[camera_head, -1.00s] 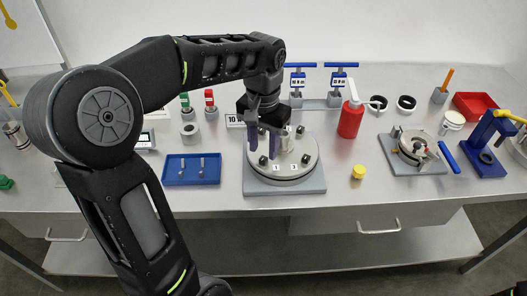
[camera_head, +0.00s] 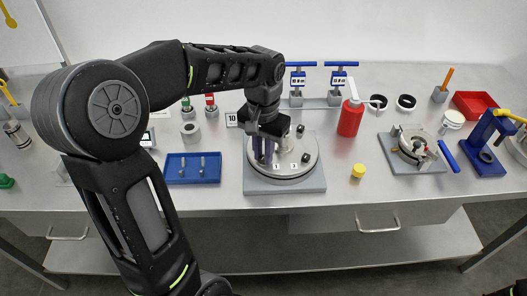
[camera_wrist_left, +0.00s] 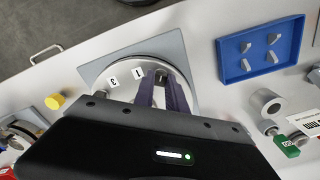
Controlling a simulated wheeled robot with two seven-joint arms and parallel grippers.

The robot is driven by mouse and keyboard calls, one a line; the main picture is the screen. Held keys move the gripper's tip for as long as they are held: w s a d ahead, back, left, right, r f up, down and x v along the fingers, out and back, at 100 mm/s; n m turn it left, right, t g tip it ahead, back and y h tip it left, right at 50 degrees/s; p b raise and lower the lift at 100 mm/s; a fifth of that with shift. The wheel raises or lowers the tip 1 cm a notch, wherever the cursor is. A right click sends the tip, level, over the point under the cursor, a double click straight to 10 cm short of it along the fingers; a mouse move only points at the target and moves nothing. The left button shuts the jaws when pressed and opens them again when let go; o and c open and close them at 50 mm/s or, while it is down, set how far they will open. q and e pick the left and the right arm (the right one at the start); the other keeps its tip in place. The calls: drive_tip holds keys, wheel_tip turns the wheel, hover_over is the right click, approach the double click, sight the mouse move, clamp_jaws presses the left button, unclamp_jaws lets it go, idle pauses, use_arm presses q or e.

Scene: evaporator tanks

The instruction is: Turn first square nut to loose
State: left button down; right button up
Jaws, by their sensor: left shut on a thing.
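The round metal tank lid (camera_head: 296,171) sits on a grey square base plate (camera_head: 312,187), with labels 1 and 3 on its near rim and dark square nuts around it. One nut (camera_head: 306,158) shows at the right of the lid. My left gripper (camera_head: 264,160) points down over the lid's left side, its purple fingers close together. In the left wrist view the fingers (camera_wrist_left: 164,93) are shut around the nut (camera_wrist_left: 161,76) beside label 1. The fingers hide most of that nut. My right gripper is not in view.
A blue tray (camera_head: 192,178) with small metal pieces lies left of the plate. A yellow cap (camera_head: 358,172) and a red bottle (camera_head: 351,119) stand to the right. Two blue-handled valves (camera_head: 297,82) stand behind. The table's front edge is near the plate.

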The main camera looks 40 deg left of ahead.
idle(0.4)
use_arm(q)
drive_tip(key=n+b, duration=0.1)
drive_tip(key=n, duration=0.2)
drive_tip(key=shift+n, duration=1.1)
drive_tip(key=c, duration=1.4)
unclamp_jaws()
drive_tip(key=shift+o, duration=0.2)
wheel_tip(320, 180, up, 8)
drive_tip(key=shift+f+b, duration=0.1)
drive_tip(key=shift+b, duration=0.4)
